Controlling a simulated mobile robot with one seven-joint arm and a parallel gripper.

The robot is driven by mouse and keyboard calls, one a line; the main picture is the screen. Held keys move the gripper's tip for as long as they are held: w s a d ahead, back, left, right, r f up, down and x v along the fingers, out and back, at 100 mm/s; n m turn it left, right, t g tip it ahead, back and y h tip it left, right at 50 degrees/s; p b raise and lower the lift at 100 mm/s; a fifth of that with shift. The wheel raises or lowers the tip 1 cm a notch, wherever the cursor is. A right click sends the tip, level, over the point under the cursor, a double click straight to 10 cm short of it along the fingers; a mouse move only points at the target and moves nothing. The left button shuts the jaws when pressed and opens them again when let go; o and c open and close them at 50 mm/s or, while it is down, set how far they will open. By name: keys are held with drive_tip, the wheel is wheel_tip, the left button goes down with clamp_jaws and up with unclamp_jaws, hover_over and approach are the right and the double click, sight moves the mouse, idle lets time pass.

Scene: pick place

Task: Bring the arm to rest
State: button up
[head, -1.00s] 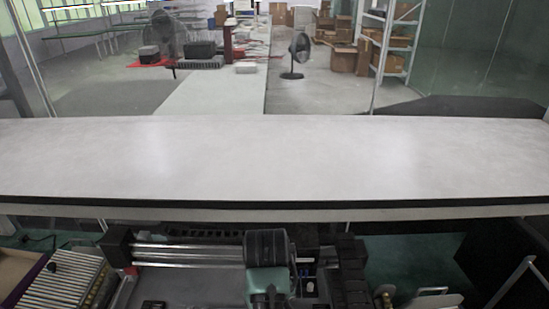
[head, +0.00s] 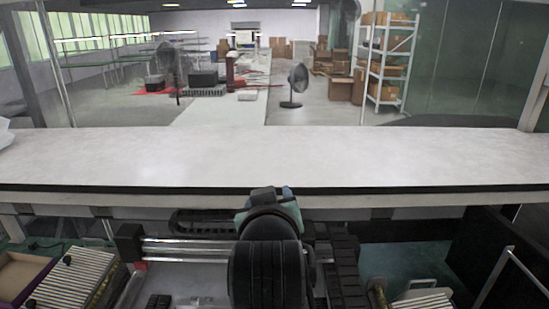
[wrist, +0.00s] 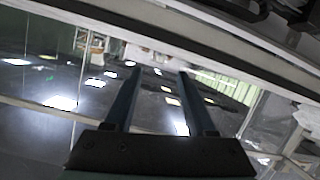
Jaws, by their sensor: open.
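My gripper (wrist: 159,73) shows in the wrist view with its two dark blue fingers apart and nothing between them. Beyond them are glassy, reflective surfaces with bright light spots. In the head view my arm is folded low at the middle, in front of the table's near edge, and my gripper's fingers cannot be made out there. The long pale table (head: 400,157) lies across the head view, and the part of its top that shows is bare apart from the left end.
A white, partly cut-off thing (head: 5,134) sits at the table's left end. Beyond the table are a black fan (head: 298,82), a shelf rack with cartons (head: 388,62) and glass panels (head: 455,75). Striped panels (head: 62,285) lie low at left.

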drive_tip(key=s+r+m+t+b, duration=0.1)
drive_tip(key=s+r+t, duration=0.5)
drive_tip(key=s+r, duration=0.3)
drive_tip(key=s+r+m+t+b, duration=0.1)
drive_tip(key=s+r+t, duration=0.6)
drive_tip(key=r, duration=1)
drive_tip(key=s, duration=0.3)
drive_tip(key=shift+s+d+r+m, duration=0.2)
drive_tip(key=shift+d+r+m, duration=0.15)
drive_tip(key=shift+d+m, duration=0.05)
drive_tip(key=shift+c, duration=0.5)
